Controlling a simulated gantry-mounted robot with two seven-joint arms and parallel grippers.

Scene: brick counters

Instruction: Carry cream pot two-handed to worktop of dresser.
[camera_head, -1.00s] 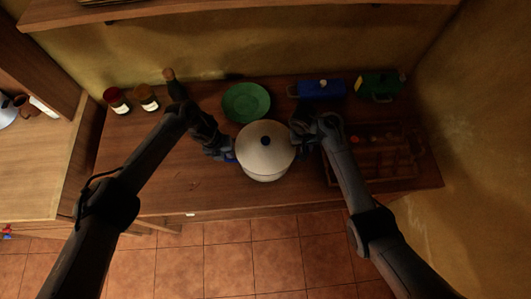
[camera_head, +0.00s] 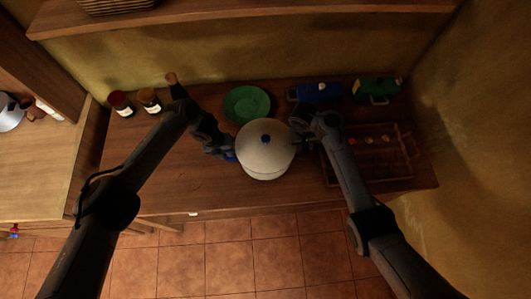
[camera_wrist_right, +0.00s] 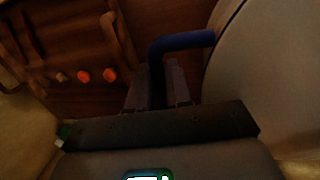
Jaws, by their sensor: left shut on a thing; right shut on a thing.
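The cream pot (camera_head: 265,157) has a lid with a blue knob and is between my two grippers, over the front middle of the dresser worktop (camera_head: 165,180). I cannot tell whether its base touches the wood. My left gripper (camera_head: 230,153) is shut on the blue handle at the pot's left side. My right gripper (camera_head: 300,138) is shut on the right handle. In the right wrist view, the fingers (camera_wrist_right: 158,88) close around the blue handle (camera_wrist_right: 185,41), beside the pot's cream wall (camera_wrist_right: 260,70).
A green plate (camera_head: 247,104) lies behind the pot. A wooden tray (camera_head: 370,180) with small items is at right, under my right arm. Blue (camera_head: 318,92) and green (camera_head: 378,90) boxes stand at the back right. Jars (camera_head: 149,100) and a dark bottle (camera_head: 176,88) stand at the back left.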

